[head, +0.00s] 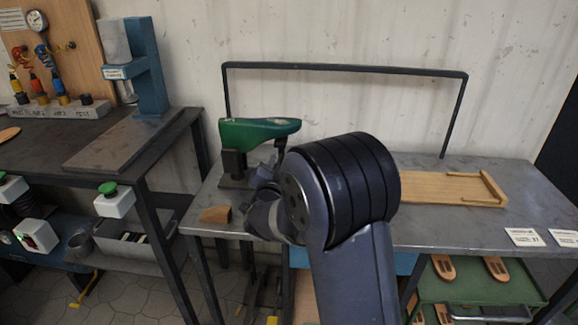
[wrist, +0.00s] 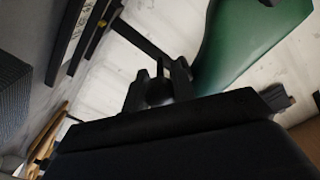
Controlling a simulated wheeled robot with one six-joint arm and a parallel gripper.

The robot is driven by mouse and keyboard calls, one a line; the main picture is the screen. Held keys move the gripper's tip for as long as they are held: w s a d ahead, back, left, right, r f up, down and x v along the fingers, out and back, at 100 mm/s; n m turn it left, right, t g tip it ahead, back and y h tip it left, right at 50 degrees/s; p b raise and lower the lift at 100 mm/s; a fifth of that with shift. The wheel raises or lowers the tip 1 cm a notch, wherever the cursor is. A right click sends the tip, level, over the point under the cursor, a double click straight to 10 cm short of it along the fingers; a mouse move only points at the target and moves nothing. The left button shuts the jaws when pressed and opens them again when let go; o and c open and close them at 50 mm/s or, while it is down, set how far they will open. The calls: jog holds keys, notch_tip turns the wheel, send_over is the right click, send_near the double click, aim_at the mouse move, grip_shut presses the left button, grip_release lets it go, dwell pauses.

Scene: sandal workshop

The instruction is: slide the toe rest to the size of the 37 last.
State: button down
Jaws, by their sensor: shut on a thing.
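The green last (head: 258,130) sits level on a dark stand (head: 233,165) at the left of the grey bench, and its underside fills the upper right of the wrist view (wrist: 245,40). The toe rest (head: 281,148) is a slim dark post under the last's right end. My gripper (head: 264,180) is low beside the stand, partly hidden behind my arm. In the wrist view my gripper (wrist: 160,82) is shut on a dark rounded part, which I take to be the toe rest's grip (wrist: 159,92). Whether the rest touches the last is not clear.
A wooden wedge (head: 215,214) lies at the bench's front left edge. A wooden tray (head: 450,188) and a white card reading 37 (head: 524,237) are on the right. A dark rail frame (head: 345,67) stands behind. A blue press (head: 148,70) is on the left table.

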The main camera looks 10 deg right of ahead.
jog(key=shift+w+a, duration=0.2)
jog(key=shift+a, duration=0.35)
jog(key=c, duration=1.2)
grip_release()
jog(key=shift+s, duration=0.1)
jog(key=v, duration=1)
jog(key=shift+s+a+p, duration=0.1)
jog(key=shift+s+p, duration=0.2)
